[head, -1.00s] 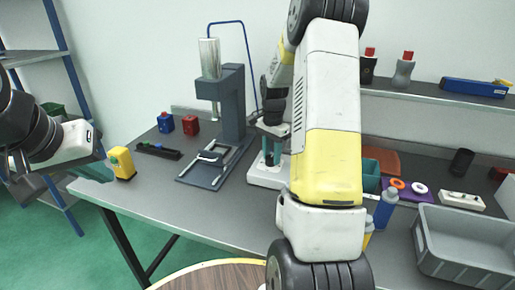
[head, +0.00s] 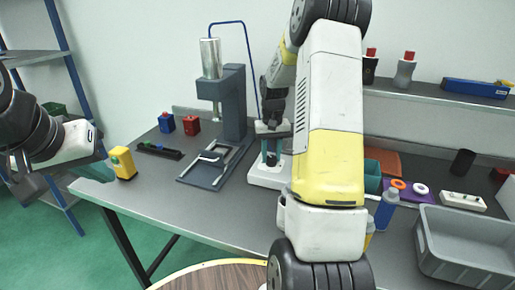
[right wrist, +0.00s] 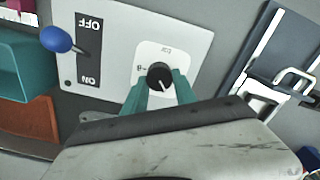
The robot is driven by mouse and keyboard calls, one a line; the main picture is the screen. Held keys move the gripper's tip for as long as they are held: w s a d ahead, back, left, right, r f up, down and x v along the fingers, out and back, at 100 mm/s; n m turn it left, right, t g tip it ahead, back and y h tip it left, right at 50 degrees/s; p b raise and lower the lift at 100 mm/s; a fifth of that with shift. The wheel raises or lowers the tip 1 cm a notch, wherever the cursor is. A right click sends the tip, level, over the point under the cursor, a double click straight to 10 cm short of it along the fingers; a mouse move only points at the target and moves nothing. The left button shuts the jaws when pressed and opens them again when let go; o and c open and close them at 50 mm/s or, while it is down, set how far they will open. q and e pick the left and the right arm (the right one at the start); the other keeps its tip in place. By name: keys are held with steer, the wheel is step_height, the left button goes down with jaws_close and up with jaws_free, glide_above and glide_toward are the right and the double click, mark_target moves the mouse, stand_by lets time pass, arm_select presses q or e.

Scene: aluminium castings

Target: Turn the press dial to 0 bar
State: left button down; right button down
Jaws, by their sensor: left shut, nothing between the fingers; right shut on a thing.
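The press dial is a round black knob (right wrist: 159,76) with a white pointer line, on a white plate in the right wrist view. The pointer line points to the lower right in that view. The small marks around the knob are too small to read surely. My right gripper (right wrist: 157,84) has its teal fingers on both sides of the knob and is shut on it. In the head view my right gripper (head: 271,152) reaches down over the white panel base (head: 266,178). My left gripper (head: 100,170) is shut and empty at the table's left edge, by a yellow block.
A lever with a blue ball (right wrist: 56,39) stands beside the ON/OFF marks. The press (head: 232,105) stands left of my right gripper. The yellow block (head: 122,163) is near my left gripper. A grey crate (head: 465,245) stands at the right.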

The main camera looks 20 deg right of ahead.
mark_target(270, 157)
steer(key=n, duration=0.4)
steer(key=shift+a+n, duration=0.1)
steer(key=shift+n, duration=0.2)
steer(key=shift+a+n, duration=0.1)
steer(key=shift+n, duration=2.1)
steer(key=c, duration=1)
jaws_free()
steer(key=shift+r, duration=0.1)
step_height(270, 157, up, 8)
steer(key=shift+f, duration=0.15)
